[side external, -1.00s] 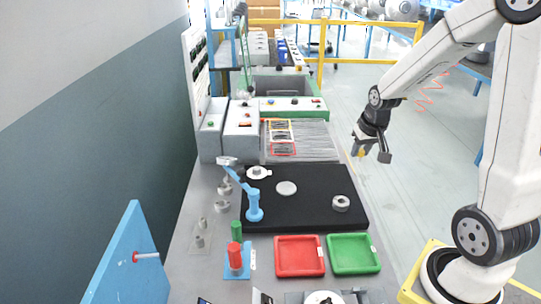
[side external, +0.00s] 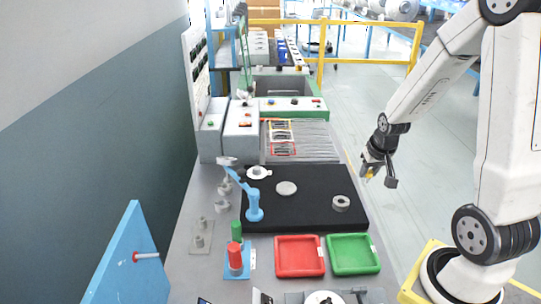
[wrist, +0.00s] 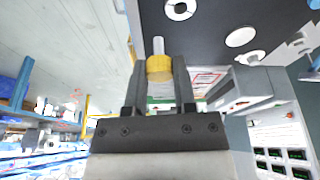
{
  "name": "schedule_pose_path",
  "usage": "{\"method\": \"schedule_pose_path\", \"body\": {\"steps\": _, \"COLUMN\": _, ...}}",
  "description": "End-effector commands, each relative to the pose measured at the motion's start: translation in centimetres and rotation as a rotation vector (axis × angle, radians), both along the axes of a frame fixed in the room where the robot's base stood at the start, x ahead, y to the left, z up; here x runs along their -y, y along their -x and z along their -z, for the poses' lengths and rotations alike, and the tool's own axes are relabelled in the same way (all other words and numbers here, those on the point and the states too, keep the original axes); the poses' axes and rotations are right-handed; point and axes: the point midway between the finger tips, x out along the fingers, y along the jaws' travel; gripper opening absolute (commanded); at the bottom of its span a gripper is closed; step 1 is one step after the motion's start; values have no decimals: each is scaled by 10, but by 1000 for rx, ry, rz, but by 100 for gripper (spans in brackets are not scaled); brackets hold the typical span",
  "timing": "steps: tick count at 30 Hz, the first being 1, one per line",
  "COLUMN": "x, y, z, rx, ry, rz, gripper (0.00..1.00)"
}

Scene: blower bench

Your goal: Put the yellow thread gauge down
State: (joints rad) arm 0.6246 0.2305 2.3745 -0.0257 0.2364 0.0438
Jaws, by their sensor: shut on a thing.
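The yellow thread gauge (wrist: 159,68) has a yellow grip and a pale metal pin. My gripper (wrist: 158,62) is shut on the yellow grip, with a finger on each side and the pin pointing out beyond the fingertips. In the side external view my gripper (side external: 372,172) hangs in the air to the right of the bench, beyond the black mat's right edge. Only a small bit of the yellow thread gauge (side external: 369,175) shows there, at the fingertips.
A black mat (side external: 310,208) carries metal rings and a pale disc. A red tray (side external: 299,275) and a green tray (side external: 353,271) lie empty in front. A red cylinder (side external: 235,256) and a green cylinder (side external: 236,230) stand at a blue plate (side external: 238,272). A blue stand (side external: 254,205) rises at the mat's left.

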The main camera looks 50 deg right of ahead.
Motion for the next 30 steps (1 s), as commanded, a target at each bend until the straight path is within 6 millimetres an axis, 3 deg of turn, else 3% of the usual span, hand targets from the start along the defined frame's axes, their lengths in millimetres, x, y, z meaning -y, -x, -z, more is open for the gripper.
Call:
{"method": "schedule_pose_path", "body": {"steps": 11, "x": 5, "y": -9, "z": 5, "rx": -1, "ry": 0, "rz": -1, "gripper": 0}}
{"method": "schedule_pose_path", "body": {"steps": 30, "x": 41, "y": -79, "z": 41, "rx": 0, "ry": 0, "rz": -1, "gripper": 0}}
